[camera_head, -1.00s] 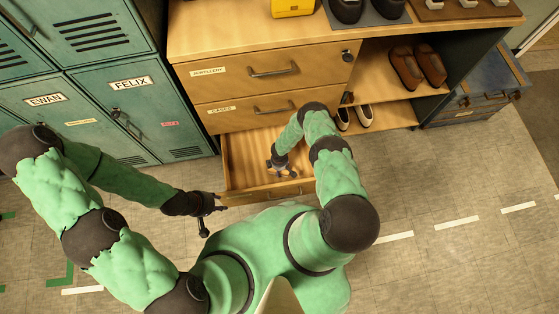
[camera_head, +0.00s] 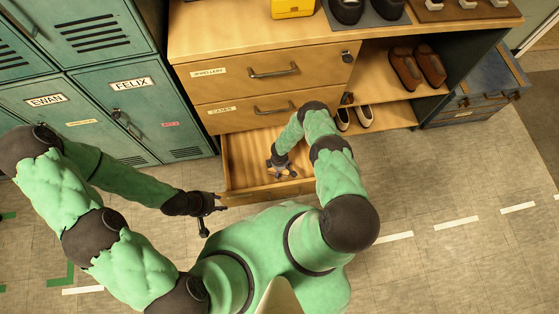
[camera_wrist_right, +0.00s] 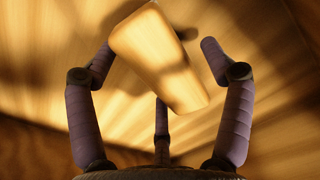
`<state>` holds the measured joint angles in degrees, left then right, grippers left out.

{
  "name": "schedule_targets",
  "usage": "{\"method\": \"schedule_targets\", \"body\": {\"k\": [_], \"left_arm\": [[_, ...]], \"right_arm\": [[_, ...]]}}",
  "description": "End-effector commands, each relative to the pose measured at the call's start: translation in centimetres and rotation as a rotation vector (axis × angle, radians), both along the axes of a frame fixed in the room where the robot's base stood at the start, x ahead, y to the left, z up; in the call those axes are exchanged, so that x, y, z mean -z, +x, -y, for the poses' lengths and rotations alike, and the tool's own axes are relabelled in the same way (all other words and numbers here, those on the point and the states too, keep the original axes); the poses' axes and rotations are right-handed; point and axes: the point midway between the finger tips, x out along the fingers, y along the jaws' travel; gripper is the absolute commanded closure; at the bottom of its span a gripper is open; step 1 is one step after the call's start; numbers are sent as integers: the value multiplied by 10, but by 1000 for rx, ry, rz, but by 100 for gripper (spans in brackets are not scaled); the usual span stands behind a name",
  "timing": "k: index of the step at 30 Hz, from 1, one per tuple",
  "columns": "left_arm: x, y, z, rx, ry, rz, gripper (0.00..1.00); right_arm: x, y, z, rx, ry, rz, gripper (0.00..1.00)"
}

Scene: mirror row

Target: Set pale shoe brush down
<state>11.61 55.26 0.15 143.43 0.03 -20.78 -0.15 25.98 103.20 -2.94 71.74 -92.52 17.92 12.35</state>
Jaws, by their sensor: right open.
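The pale shoe brush (camera_wrist_right: 160,60) shows in the right wrist view as a light wooden block with a dark part behind its upper right end. It lies tilted across the space between the spread fingers of my right gripper (camera_wrist_right: 155,75). In the head view my right gripper (camera_head: 281,168) is open, low inside the pulled-out bottom drawer (camera_head: 240,160). The brush is hard to make out there behind the fingers. I cannot tell whether it rests fully on the drawer floor. My left gripper (camera_head: 212,215) is open and empty, outside the drawer's front left corner.
Two shut drawers, jewellery (camera_head: 265,72) and cases (camera_head: 255,109), sit above the open one. Brown shoes (camera_head: 418,67) and pale-lined shoes (camera_head: 355,118) stand on shelves to the right. Green lockers (camera_head: 110,90) stand left. The floor (camera_head: 450,200) at right is clear.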

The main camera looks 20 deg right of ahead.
Motion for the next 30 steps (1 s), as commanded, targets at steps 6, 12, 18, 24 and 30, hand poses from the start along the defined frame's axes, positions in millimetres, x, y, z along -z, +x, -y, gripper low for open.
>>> {"method": "schedule_targets", "body": {"k": [6, 12, 18, 24, 30], "left_arm": [[-28, 0, 0, 0, 0, 1, 60], [-49, 0, 0, 0, 0, 1, 60], [-63, 0, 0, 0, 0, 1, 60], [-68, 0, 0, 0, 0, 1, 60], [-67, 0, 0, 0, 0, 1, 60]], "right_arm": [[-40, 2, 1, 0, -1, 2, 19], [-76, 2, 1, -1, -1, 2, 19], [-103, 1, 0, -1, -1, 1, 19], [-115, 0, -1, 2, 3, -1, 19], [-140, -14, -23, 82, 82, -48, 19]]}}
